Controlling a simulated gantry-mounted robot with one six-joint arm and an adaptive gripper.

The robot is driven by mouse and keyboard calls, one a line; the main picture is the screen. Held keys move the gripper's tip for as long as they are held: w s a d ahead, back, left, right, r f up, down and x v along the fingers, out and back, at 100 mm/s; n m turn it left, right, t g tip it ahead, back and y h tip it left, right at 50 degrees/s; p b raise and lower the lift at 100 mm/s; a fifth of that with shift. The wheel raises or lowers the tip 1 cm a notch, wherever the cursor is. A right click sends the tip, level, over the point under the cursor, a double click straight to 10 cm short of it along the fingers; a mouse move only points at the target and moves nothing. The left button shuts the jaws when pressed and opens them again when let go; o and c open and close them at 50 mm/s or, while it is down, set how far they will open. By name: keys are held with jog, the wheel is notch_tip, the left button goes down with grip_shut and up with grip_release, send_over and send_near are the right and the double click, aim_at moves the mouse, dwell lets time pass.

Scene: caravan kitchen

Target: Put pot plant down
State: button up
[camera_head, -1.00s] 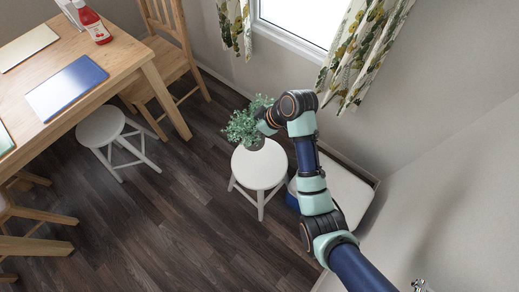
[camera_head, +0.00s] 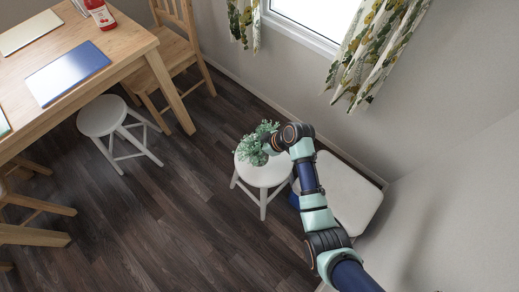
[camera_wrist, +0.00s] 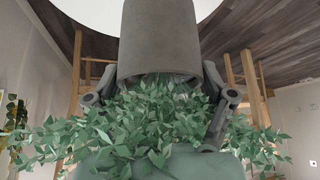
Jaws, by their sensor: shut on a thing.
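The pot plant (camera_head: 258,143) has bushy green leaves and shows over the back part of a round white stool (camera_head: 262,178) in the head view. In the wrist view its grey pot (camera_wrist: 158,40) appears upside down, with leaves (camera_wrist: 150,125) below it. My gripper (camera_wrist: 160,95) is shut on the pot, one finger on each side near the rim. In the head view my gripper (camera_head: 270,148) is at the right side of the plant, mostly hidden.
A white bin-like box (camera_head: 345,195) stands right of the stool, under my arm. A second white stool (camera_head: 102,115), a wooden chair (camera_head: 172,75) and a table (camera_head: 125,45) are at the left. A window (camera_head: 305,18) with curtains is behind.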

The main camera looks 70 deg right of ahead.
jog(key=shift+f+b, duration=0.65)
jog(key=shift+f, duration=1.4)
jog(key=shift+f, duration=0.15)
jog(key=o, duration=1.5)
jog(key=p+v, duration=0.3)
jog(key=v, duration=0.9)
jog(key=shift+p, duration=0.3)
jog(key=shift+w, duration=0.1)
